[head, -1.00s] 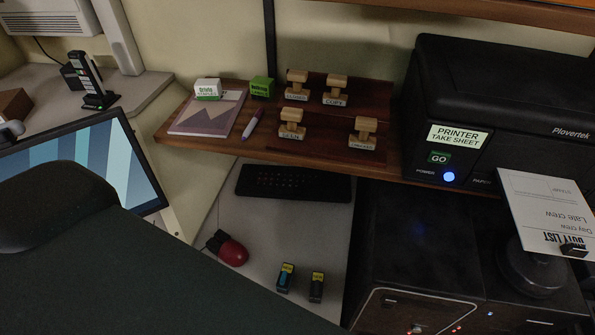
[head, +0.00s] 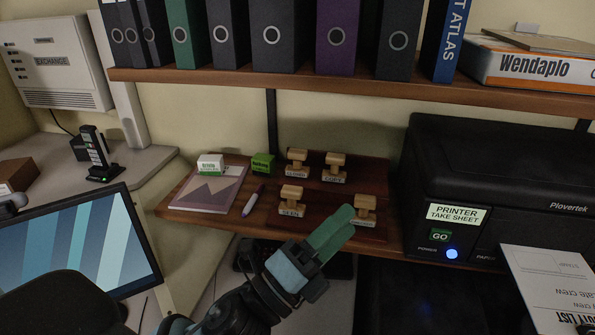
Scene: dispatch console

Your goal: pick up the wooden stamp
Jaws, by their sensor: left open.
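Several wooden stamps with pale wooden handles stand upright on a dark wooden stand (head: 375,172) on the shelf. The back left stamp (head: 297,162) and the back right one, labelled COPY (head: 335,166), stand side by side. The front left stamp (head: 291,199) reads SEEN. The front right stamp (head: 364,212) has an unreadable label. My left gripper (head: 346,223) is open, its green fingers reaching up from below. Their tips overlap the left edge of the front right stamp in the picture. I cannot tell whether they touch it. My right gripper is not in view.
A black printer (head: 480,160) stands close right of the stamps, with a printed sheet (head: 550,290) at its front. A notebook (head: 207,190), a pen (head: 253,201) and a green block (head: 263,163) lie left. A binder shelf (head: 350,89) overhangs behind. A monitor (head: 85,250) stands lower left.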

